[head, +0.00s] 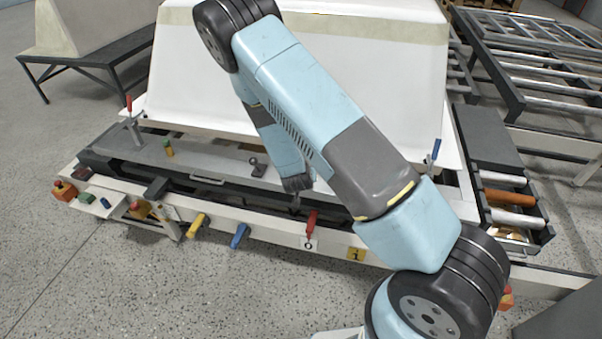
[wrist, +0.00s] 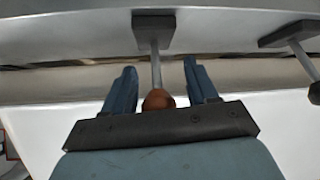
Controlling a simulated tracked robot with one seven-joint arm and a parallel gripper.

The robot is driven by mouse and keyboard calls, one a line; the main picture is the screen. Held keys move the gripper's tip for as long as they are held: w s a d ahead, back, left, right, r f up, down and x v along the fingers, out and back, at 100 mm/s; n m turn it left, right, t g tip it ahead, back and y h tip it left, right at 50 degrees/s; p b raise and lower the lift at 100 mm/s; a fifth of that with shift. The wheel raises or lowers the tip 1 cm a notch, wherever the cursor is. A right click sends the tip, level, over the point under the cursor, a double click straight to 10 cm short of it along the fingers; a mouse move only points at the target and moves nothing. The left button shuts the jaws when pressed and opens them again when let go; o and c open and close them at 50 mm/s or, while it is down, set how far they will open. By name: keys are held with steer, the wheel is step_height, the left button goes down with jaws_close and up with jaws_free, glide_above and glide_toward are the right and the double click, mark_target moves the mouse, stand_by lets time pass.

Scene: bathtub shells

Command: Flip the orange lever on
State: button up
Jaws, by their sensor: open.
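The orange lever shows in the wrist view as a thin metal rod with an orange-brown ball knob (wrist: 158,99), coming from a dark base block (wrist: 153,20). My gripper (wrist: 158,82) is open, with one blue finger on each side of the rod and knob. Gaps show on both sides, so neither finger seems to touch it. In the head view my gripper (head: 296,196) points down at the front of the machine. I cannot make out the orange lever there; my arm probably hides it.
A second lever with a dark knob (wrist: 315,93) stands to the right in the wrist view; it seems to be the dark lever (head: 257,166) in the head view. Yellow (head: 197,224), blue (head: 239,236) and red (head: 310,224) handles line the front rail. A white tub shell (head: 190,80) stands behind.

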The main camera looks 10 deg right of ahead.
steer(key=v, duration=1.3)
steer(key=shift+s+r, duration=0.25)
steer(key=shift+a, duration=0.1)
